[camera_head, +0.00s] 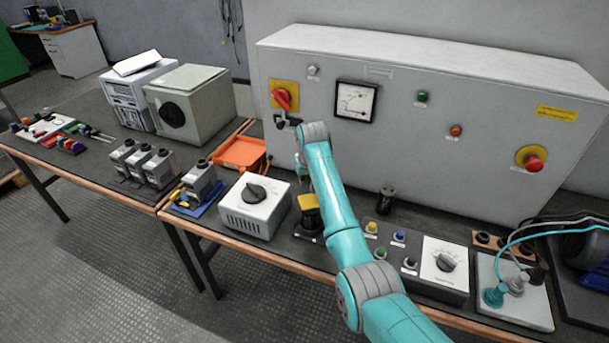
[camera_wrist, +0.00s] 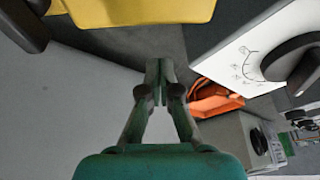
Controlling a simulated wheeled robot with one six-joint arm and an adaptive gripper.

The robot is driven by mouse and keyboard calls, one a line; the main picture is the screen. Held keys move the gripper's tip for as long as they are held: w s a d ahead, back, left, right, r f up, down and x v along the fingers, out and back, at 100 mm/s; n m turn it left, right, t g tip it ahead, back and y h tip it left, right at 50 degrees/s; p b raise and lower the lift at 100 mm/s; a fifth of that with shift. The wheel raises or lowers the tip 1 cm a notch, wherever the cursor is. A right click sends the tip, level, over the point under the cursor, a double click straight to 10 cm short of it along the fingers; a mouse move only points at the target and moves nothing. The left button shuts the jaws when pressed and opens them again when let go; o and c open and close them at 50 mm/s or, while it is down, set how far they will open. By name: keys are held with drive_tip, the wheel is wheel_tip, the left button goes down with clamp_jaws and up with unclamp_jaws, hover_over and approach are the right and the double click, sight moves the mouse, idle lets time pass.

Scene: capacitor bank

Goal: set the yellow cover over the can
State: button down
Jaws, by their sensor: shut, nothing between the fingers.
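The yellow cover (camera_head: 308,202) is a small yellow-topped piece on a dark base on the bench, right of the white dial box and partly hidden by my arm. Its yellow surface fills the top of the wrist view (camera_wrist: 140,10). A short black cylinder (camera_head: 386,200) stands upright at the foot of the cabinet, right of my arm; it may be the can, but I cannot tell. My gripper (camera_wrist: 158,78) is shut and empty, with the cover beyond its fingertips in the wrist view. In the head view my arm mostly hides it.
A white dial box (camera_head: 254,206) and an orange tray (camera_head: 238,152) lie left of my arm. The grey cabinet (camera_head: 440,130) rises behind the bench. A button panel (camera_head: 420,262) and a cabled box (camera_head: 512,290) stand on the right. Several grey terminal blocks (camera_head: 158,168) stand left.

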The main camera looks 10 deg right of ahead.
drive_tip(key=shift+s+d+r, duration=0.1)
drive_tip(key=shift+s, duration=1.9)
